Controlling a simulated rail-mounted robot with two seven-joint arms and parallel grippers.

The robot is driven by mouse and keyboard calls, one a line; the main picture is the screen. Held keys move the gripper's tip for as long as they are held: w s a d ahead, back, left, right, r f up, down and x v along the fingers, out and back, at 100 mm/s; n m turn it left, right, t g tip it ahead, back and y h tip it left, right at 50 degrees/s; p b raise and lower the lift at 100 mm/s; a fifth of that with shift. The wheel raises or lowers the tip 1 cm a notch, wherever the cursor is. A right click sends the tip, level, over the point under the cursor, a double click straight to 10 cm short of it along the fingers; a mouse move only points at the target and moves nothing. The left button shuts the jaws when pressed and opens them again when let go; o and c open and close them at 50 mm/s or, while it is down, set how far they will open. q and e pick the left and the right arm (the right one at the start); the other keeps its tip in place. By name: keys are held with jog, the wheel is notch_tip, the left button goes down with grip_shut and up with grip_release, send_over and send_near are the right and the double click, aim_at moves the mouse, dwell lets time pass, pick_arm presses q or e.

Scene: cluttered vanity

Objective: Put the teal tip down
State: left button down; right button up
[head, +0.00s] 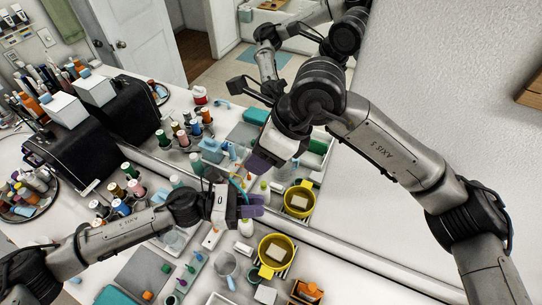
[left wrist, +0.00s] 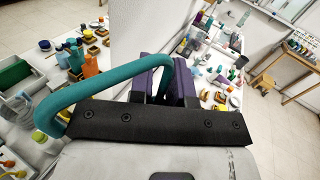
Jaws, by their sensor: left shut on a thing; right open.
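My left gripper (head: 254,205), with purple fingers, is shut above the counter, left of the yellow cups. In the left wrist view its purple fingers (left wrist: 172,78) close on the end of a thick, bent teal piece (left wrist: 105,88), which I take for the teal tip. The piece arches out to the left of the gripper. In the head view only a thin blue-teal curve (head: 237,181) of it shows beside the gripper; its held end is hidden by the fingers. My right gripper (head: 262,162) is open and empty, higher up, over the back of the counter.
A yellow cup (head: 273,252) stands right of my left gripper, with a clear glass (head: 226,267) to its left. A strip with small coloured pieces (head: 188,271) and an orange-topped box (head: 308,290) are near the front. Thread spools (head: 122,207) crowd the left. Little counter is bare.

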jog(key=a+f+h, duration=0.1)
jog(key=a+f, duration=0.2)
jog(key=f, duration=0.9)
jog(key=shift+s+g, duration=0.3)
jog(key=shift+s, duration=0.1)
grip_shut()
pick_arm(q)
jog(key=c, duration=1)
grip_release()
jog(key=shift+a, duration=0.1)
